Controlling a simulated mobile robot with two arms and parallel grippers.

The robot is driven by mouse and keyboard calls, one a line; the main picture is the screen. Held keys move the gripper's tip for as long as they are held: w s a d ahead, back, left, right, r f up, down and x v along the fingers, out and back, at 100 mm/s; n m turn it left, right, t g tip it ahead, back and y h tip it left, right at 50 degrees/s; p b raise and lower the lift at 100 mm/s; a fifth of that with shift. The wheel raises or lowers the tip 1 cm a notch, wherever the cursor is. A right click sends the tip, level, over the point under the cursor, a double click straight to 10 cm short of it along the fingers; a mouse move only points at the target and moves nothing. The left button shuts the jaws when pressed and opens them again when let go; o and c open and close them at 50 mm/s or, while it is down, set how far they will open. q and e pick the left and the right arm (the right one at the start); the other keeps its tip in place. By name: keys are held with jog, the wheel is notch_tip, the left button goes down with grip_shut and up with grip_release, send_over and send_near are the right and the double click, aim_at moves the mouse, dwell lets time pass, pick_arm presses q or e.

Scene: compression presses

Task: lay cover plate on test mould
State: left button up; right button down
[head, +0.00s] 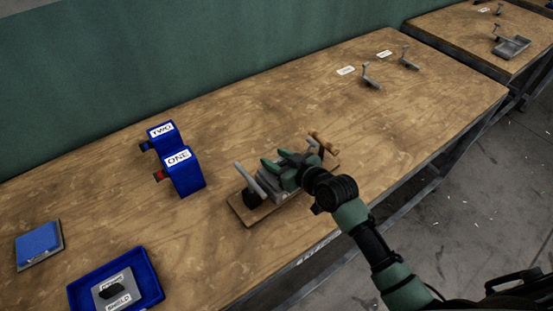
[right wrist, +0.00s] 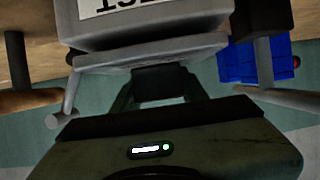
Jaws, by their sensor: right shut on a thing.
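My right gripper (head: 288,174) is shut on the dark knob (right wrist: 160,84) of the grey cover plate (right wrist: 150,53). In the right wrist view, the plate lies against or very close to the grey test mould (right wrist: 150,32), whose white label is upside down and cut off by the frame edge. I cannot tell whether there is a gap between them. In the head view, the gripper hides much of the plate and mould, which are at the wooden-based press (head: 240,211). My left gripper is not in view.
Blue blocks marked TWO (head: 161,131) and ONE (head: 187,178) stand left of the press. A blue tray (head: 78,291) holds a labelled grey plate with a black knob. A blue pad (head: 38,245) lies at far left. The bench behind the press is largely clear.

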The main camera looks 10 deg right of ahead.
jog(key=shift+f, duration=0.25)
jog(key=shift+f, duration=0.15)
jog(key=c, duration=0.8)
grip_release()
jog(key=shift+o, duration=0.2)
jog(key=shift+r, duration=0.2)
jog(key=b+v, duration=0.1)
jog(key=v, duration=1.1)
jog(key=shift+f, duration=0.15)
